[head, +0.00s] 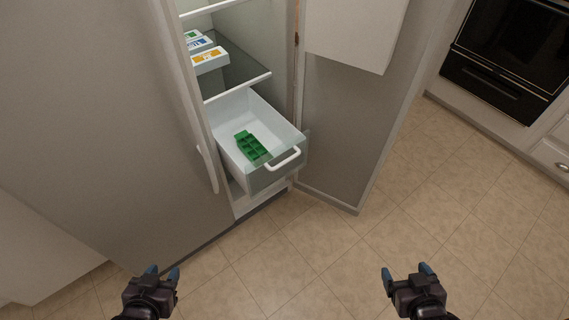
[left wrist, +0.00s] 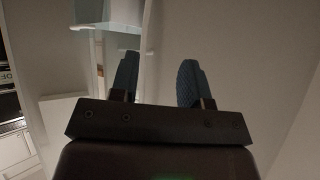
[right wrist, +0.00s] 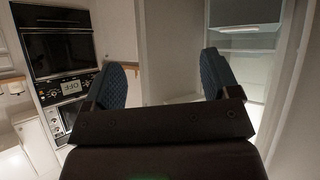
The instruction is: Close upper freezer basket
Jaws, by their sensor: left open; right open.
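The upper freezer basket (head: 278,178) is a white, partly clear drawer with a white handle (head: 284,160) on its front. It is pulled out of the open freezer compartment, and a green ice tray (head: 251,147) lies in it. My left gripper (head: 163,273) is open and empty, in front of and below the basket to the left. My right gripper (head: 407,271) is open and empty, to the right and in front of the basket. Both are well apart from it. The left wrist view shows blue fingers (left wrist: 157,82) spread; the right wrist view shows the same (right wrist: 165,78).
A glass shelf (head: 238,75) above the basket holds several food boxes (head: 210,60). A closed grey door (head: 90,110) with a long handle stands left of the opening. A grey panel (head: 345,130) stands right. Tiled floor (head: 300,250) in front is clear. Wall ovens (head: 510,50) are at the upper right.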

